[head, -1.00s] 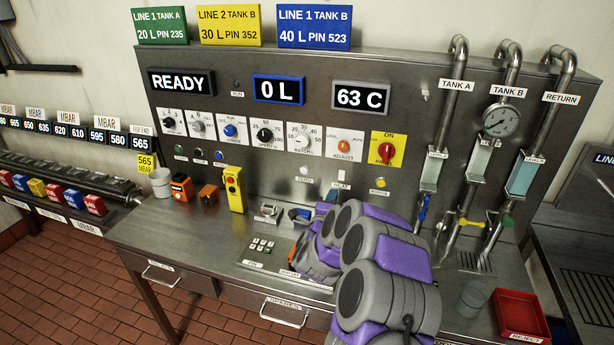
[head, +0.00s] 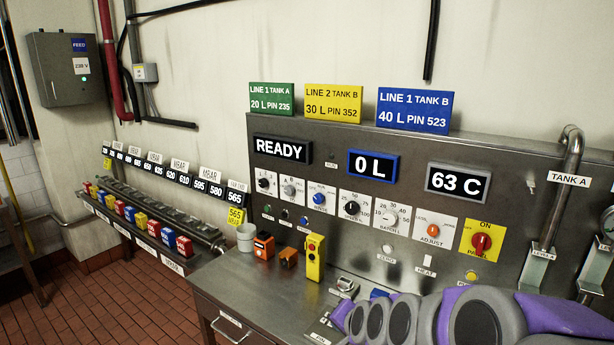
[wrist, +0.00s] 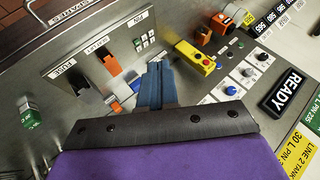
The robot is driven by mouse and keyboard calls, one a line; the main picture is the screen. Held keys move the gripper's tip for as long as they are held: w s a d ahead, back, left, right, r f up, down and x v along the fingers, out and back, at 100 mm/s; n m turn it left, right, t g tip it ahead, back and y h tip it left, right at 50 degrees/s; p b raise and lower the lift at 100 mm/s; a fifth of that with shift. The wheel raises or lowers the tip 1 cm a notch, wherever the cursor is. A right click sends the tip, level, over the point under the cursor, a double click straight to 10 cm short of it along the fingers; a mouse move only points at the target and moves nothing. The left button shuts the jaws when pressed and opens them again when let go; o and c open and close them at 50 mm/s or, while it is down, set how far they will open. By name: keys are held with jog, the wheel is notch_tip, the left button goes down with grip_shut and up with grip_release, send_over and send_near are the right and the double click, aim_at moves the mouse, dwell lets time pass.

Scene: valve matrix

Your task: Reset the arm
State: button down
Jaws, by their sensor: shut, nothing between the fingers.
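My arm, grey and purple, reaches in from the lower right of the head view, in front of the steel control panel (head: 400,180). My gripper (wrist: 156,80) shows in the wrist view as blue fingers held together, with nothing between them. It hangs above the bench top, and no contact with anything shows. In the head view the fingers are hidden or out of the picture. The panel displays read READY (head: 281,148), 0 L (head: 370,165) and 63 C (head: 457,182).
On the bench (head: 228,290) stand a yellow box with a red button (head: 314,257), orange blocks (head: 264,245) and a white cup (head: 245,237). A rack of coloured blocks (head: 140,218) is at the left. Red tiled floor lies at lower left.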

jog(key=s+d+n+g+h, duration=0.1)
jog(key=s+d+n+g, duration=0.1)
jog(key=s, duration=1)
jog(key=s+d+n+g+h, duration=0.1)
jog(key=s+g, duration=0.4)
jog(key=s, duration=0.7)
jog(key=s+d+n+g+h, duration=0.1)
jog(key=s+d+n+g, duration=0.2)
jog(key=s, duration=0.9)
jog(key=shift+s+r+n, duration=0.2)
jog(key=shift+s+n, duration=0.15)
jog(key=shift+n, duration=0.45)
